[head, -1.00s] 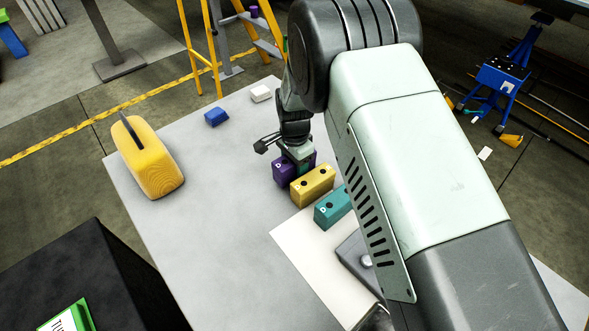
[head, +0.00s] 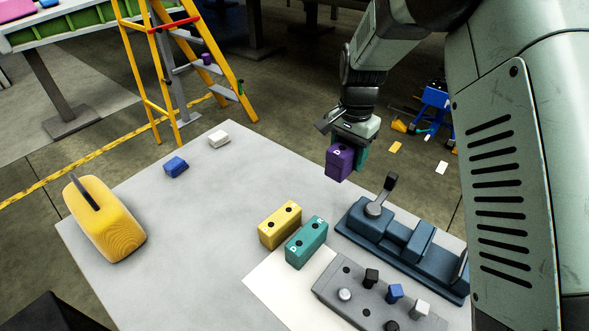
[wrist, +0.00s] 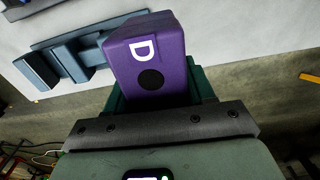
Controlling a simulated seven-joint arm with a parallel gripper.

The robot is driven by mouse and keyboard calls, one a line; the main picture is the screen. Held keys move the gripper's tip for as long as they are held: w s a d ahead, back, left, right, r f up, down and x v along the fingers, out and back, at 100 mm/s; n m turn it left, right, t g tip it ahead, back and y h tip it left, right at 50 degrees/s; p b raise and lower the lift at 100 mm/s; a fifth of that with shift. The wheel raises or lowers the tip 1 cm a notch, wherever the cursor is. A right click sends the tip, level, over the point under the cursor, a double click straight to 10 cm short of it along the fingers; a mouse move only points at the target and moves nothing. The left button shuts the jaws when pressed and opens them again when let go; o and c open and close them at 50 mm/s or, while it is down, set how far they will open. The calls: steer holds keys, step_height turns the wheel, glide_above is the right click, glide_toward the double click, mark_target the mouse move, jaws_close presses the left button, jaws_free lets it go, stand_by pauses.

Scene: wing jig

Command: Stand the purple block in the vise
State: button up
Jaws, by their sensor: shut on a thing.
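The purple block (head: 340,161), marked with a white D and a dark hole, is held in my gripper (head: 345,150) in the air above the far right of the table. It also shows large in the wrist view (wrist: 150,55), between my gripper's jaws (wrist: 155,95). The blue-grey vise (head: 400,240), with a lever handle on top, sits on the table below and right of the block. The block is apart from the vise. Part of the vise also shows in the wrist view (wrist: 62,58), behind the block.
A yellow block (head: 280,226) and a teal block (head: 306,243) stand left of the vise. A grey fixture (head: 335,290) with small pegs is in front. Small blue (head: 176,167) and white (head: 218,139) blocks and a yellow tool (head: 105,220) lie left. The table's middle is clear.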

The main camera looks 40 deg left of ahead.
steer(key=w+d+r+m, duration=0.1)
steer(key=d+r, duration=0.2)
steer(key=d, duration=0.7)
steer(key=w+d+r+m, duration=0.15)
steer(key=d+r, duration=0.25)
steer(key=d, duration=0.7)
steer(key=d+r+m, duration=0.1)
steer(key=d+r, duration=0.2)
steer(key=d, duration=0.7)
steer(key=a+f+m, duration=0.1)
steer(key=f+m, duration=0.7)
steer(key=m, duration=0.2)
steer(key=a+f+m, duration=0.1)
steer(key=f+m, duration=0.7)
steer(key=m, duration=0.3)
steer(key=a+f+m, duration=0.1)
steer(key=f+m, duration=0.8)
steer(key=m, duration=0.2)
steer(key=shift+s+a, duration=0.2)
steer(key=shift+s, duration=0.2)
steer(key=shift+f, duration=0.1)
